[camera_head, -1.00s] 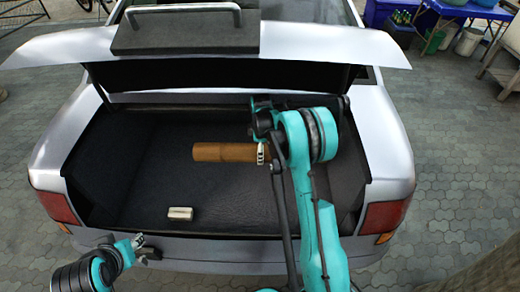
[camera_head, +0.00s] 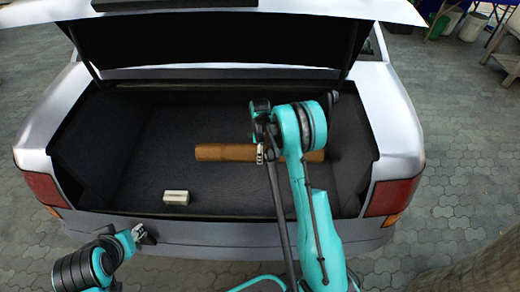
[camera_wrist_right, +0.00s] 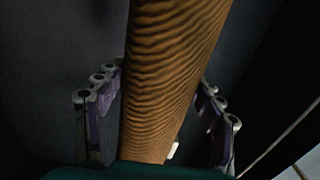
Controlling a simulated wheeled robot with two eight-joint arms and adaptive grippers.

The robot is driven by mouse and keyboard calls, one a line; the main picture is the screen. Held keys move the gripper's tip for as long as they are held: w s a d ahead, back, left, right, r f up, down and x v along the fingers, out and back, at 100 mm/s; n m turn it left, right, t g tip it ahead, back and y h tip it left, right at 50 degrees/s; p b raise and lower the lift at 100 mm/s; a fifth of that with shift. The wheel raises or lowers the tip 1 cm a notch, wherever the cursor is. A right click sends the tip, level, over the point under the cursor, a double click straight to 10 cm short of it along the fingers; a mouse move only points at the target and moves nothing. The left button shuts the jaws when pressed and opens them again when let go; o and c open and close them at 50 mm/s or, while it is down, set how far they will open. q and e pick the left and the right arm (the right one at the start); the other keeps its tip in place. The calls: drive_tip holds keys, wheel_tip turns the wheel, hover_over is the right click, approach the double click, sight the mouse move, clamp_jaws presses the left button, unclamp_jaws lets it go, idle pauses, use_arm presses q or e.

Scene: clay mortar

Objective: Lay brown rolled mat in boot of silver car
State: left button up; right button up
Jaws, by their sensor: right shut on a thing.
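The brown rolled mat (camera_head: 222,153) shows crosswise over the open boot (camera_head: 140,190) of the silver car (camera_head: 398,125). My right gripper (camera_head: 262,150) is shut on the mat near its middle; my arm hides part of the roll. In the right wrist view the ribbed mat (camera_wrist_right: 172,75) runs between the fingers of the right gripper (camera_wrist_right: 158,120). I cannot tell whether the mat touches the dark boot floor. My left gripper (camera_head: 145,234) is low at the left, in front of the bumper and apart from the mat; its opening is unclear.
A small pale box (camera_head: 176,197) lies on the boot floor at the front left. The raised lid (camera_head: 215,45) hangs over the back of the boot. The boot's front sill (camera_head: 200,220) and side walls border it. A blue table (camera_head: 455,10) stands far right.

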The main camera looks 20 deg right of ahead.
drive_tip(key=shift+f+b, duration=2.5)
drive_tip(key=shift+f, duration=6.15)
drive_tip(key=o, duration=1.8)
drive_tip(key=shift+c, duration=0.2)
wheel_tip(320, 180, up, 12)
drive_tip(key=shift+s, duration=0.1)
